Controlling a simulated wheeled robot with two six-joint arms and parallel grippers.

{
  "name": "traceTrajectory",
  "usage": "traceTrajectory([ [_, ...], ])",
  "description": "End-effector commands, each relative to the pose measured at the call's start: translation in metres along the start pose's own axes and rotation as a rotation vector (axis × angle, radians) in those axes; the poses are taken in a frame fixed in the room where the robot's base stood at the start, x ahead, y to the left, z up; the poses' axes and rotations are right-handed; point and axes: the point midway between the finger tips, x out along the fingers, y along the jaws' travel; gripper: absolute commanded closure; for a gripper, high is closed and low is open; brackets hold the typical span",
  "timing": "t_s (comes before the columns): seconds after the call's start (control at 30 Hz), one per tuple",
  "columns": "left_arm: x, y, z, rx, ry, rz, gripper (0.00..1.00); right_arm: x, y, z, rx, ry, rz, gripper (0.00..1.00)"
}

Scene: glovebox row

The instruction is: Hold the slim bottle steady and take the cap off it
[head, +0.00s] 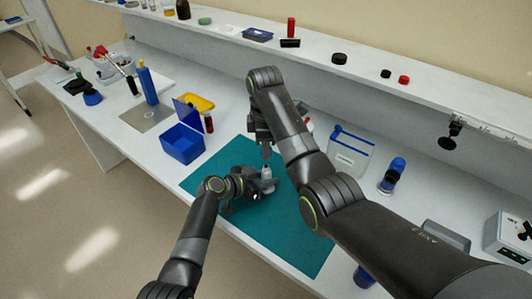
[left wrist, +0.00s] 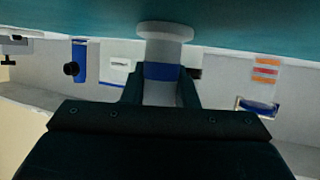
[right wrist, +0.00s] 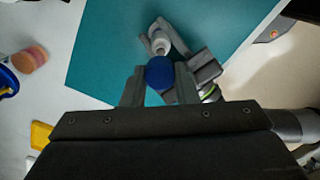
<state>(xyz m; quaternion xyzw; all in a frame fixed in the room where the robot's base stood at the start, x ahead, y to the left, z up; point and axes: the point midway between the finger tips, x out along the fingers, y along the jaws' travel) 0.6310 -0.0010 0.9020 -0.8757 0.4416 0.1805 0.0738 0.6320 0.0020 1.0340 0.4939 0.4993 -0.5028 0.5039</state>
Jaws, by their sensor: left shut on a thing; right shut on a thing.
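The slim bottle (head: 267,174) is pale, over the teal mat in the head view. In the left wrist view the slim bottle (left wrist: 163,52) shows a wide white end and a blue band. My left gripper (head: 262,186) is shut around its body. My right gripper (head: 266,156) is above it, shut on the blue cap (right wrist: 159,73), which sits between its fingertips in the right wrist view. Behind the cap there, the bottle (right wrist: 160,42) shows between my left fingers. The cap overlaps the bottle in that picture; I cannot tell whether they touch.
The teal mat (head: 290,240) is bare in front. A blue open box (head: 182,146) and a small dark-red vial (head: 208,122) stand left of it. A shelf (head: 360,72) runs along the back.

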Motion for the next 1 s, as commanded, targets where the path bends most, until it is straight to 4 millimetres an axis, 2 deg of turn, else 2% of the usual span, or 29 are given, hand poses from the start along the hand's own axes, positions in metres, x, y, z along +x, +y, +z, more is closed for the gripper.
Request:
traceTrajectory([
  [0.17, 0.000, 0.000, 0.001, -0.001, -0.002, 0.000, 1.00, -0.002, 0.000, 0.000, 0.000, 0.000, -0.001, 1.00],
  [0.2, 0.000, 0.000, 0.001, -0.001, -0.002, 0.000, 0.72, -0.001, 0.000, 0.000, 0.000, 0.000, -0.001, 1.00],
  [0.4, 0.000, 0.000, 0.001, -0.001, -0.001, 0.000, 0.48, -0.001, 0.000, 0.000, 0.000, 0.000, -0.001, 1.00],
  [0.77, -0.004, 0.000, 0.000, 0.001, 0.000, -0.001, 0.48, -0.001, 0.000, 0.000, 0.000, 0.000, -0.001, 1.00],
  [1.0, -0.030, -0.001, 0.002, 0.002, -0.001, -0.003, 0.48, 0.000, 0.000, 0.000, 0.000, 0.000, -0.001, 1.00],
])
